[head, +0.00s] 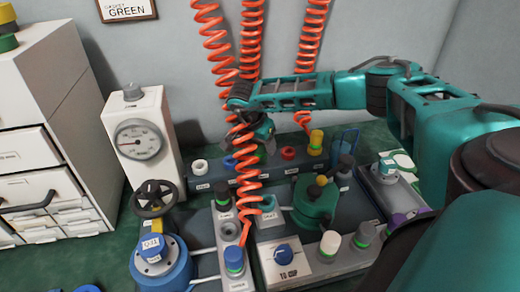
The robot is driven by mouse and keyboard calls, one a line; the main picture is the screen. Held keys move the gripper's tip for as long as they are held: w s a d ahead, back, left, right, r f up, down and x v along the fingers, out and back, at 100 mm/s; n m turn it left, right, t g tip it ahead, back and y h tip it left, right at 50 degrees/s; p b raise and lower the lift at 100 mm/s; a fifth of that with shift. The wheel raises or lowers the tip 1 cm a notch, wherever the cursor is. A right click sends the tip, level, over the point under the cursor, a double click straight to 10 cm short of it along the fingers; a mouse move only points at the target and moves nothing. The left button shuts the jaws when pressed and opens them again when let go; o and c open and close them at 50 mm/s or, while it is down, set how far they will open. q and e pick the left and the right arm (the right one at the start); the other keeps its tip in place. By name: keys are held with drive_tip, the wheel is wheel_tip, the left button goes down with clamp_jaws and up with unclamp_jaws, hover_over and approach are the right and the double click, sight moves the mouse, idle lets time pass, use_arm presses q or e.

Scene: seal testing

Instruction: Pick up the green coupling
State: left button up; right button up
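A green piece (249,157), which looks like the green coupling, shows partly at the back rack between a blue ring and a red ring. An orange coiled hose and my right gripper hide much of it. My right gripper (262,137) points down at the end of my teal arm, just above or beside this piece. Its fingers are small, dark and partly covered by the hose, so I cannot tell whether they are open, shut or touching it. My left gripper is not in view.
Orange coiled hoses (215,45) hang in front of the wall, one crossing by my gripper. The rack holds a white ring (200,167), blue ring (229,163), red ring (288,153) and yellow piece (316,139). A gauge box (140,140) and blue valve (161,262) stand left.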

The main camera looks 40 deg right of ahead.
drive_tip(key=c, duration=1)
